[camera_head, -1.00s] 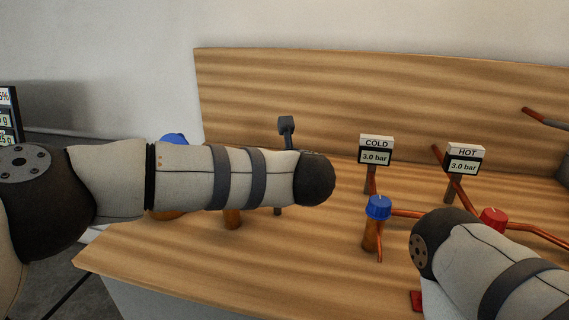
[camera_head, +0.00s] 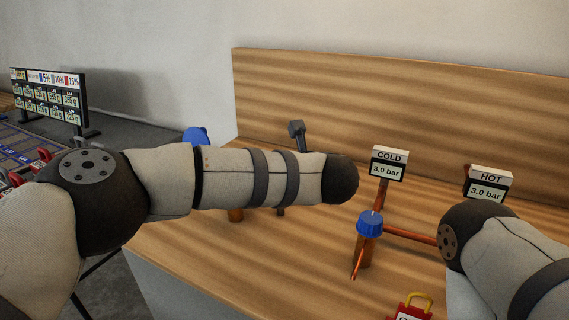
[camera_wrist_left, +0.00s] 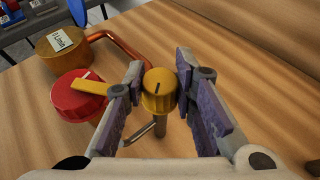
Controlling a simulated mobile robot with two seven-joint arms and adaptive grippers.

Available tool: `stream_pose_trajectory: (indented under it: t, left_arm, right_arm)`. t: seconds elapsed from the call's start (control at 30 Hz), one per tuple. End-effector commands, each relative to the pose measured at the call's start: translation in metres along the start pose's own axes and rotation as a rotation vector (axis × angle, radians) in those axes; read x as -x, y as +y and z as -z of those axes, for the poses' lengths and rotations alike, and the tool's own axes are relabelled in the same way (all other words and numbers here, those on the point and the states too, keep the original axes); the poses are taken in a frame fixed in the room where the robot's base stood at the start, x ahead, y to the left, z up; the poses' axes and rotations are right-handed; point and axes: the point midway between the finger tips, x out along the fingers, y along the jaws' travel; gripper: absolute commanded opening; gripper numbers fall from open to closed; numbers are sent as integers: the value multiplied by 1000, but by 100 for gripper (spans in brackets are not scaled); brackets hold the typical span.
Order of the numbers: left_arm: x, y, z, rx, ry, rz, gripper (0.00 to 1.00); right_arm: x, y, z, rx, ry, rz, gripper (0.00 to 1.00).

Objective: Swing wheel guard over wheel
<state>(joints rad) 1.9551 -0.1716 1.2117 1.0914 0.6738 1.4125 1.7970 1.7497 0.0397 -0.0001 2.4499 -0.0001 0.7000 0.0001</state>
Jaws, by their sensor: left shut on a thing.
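In the left wrist view my left gripper (camera_wrist_left: 160,95) is shut on a yellow knob (camera_wrist_left: 159,90), with a purple-padded finger on each side. The knob has a dark line on top and sits on a thin upright stem above the wooden bench. Left of it is a red round knob or wheel (camera_wrist_left: 77,95) with a yellow bar (camera_wrist_left: 90,87) across its top, reaching toward my left finger. I cannot tell for certain which part is the wheel guard. In the head view my left gripper is hidden, and my right gripper is out of the picture.
On the wooden bench (camera_head: 215,275) stand a COLD display (camera_head: 388,163), a HOT display (camera_head: 487,185), a blue knob (camera_head: 369,223) on copper pipe and a red padlock (camera_head: 408,311). An orange labelled cylinder (camera_wrist_left: 62,50) stands behind the red knob. A price-like board (camera_head: 50,95) is far left.

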Motion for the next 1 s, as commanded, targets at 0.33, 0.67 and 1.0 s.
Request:
stream_pose_trajectory:
  t: [0.33,0.67,1.0]
  left_arm:
    - [-1,2,-2,4,-4,-7,0]
    - [-1,2,-2,4,-4,-7,46]
    - [7,1,-1,3,-1,-4,46]
  right_arm:
    - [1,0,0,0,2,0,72]
    - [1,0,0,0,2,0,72]
    - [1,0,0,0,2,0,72]
